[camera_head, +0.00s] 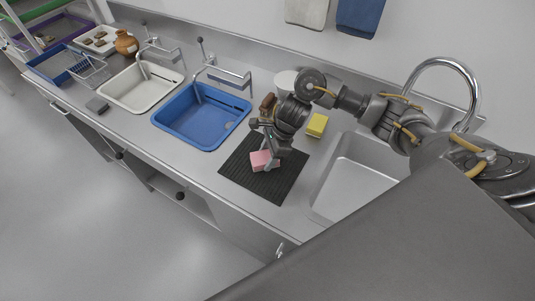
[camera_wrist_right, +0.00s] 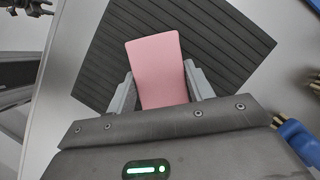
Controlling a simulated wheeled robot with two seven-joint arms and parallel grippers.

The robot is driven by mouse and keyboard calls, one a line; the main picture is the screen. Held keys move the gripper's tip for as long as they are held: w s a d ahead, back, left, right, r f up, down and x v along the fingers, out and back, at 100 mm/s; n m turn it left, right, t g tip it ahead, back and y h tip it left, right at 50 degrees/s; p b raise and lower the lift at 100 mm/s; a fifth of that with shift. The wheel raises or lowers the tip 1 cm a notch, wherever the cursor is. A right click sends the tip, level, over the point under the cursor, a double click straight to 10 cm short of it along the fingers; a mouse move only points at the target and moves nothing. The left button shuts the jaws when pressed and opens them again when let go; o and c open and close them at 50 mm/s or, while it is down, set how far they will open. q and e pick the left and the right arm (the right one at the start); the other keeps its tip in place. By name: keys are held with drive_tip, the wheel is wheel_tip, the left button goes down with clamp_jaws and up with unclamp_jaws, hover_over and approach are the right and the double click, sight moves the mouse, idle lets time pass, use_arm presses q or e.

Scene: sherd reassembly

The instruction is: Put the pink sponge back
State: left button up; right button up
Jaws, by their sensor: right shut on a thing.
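The pink sponge (camera_head: 262,161) is at the black ribbed mat (camera_head: 284,184) on the counter, left of the steel sink. My right gripper (camera_head: 270,162) reaches down over the mat and is shut on the sponge. In the right wrist view the pink sponge (camera_wrist_right: 158,70) sits between the two grey fingers of my right gripper (camera_wrist_right: 162,88), with the ribbed mat (camera_wrist_right: 225,50) behind it. I cannot tell whether the sponge touches the mat. My left gripper is not in view.
A blue basin (camera_head: 188,136) and a white basin (camera_head: 133,104) stand to the left. The steel sink (camera_head: 327,190) and tall tap (camera_head: 472,95) are right.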

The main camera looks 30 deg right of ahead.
drive_tip(key=shift+f, duration=0.1)
drive_tip(key=o, duration=0.9)
drive_tip(key=shift+w+d+r, duration=0.1)
drive_tip(key=shift+d+r, duration=0.05)
drive_tip(key=shift+r, duration=0.25)
drive_tip(key=b+v, duration=0.1)
drive_tip(key=v, duration=1)
drive_tip(key=shift+r, duration=0.25)
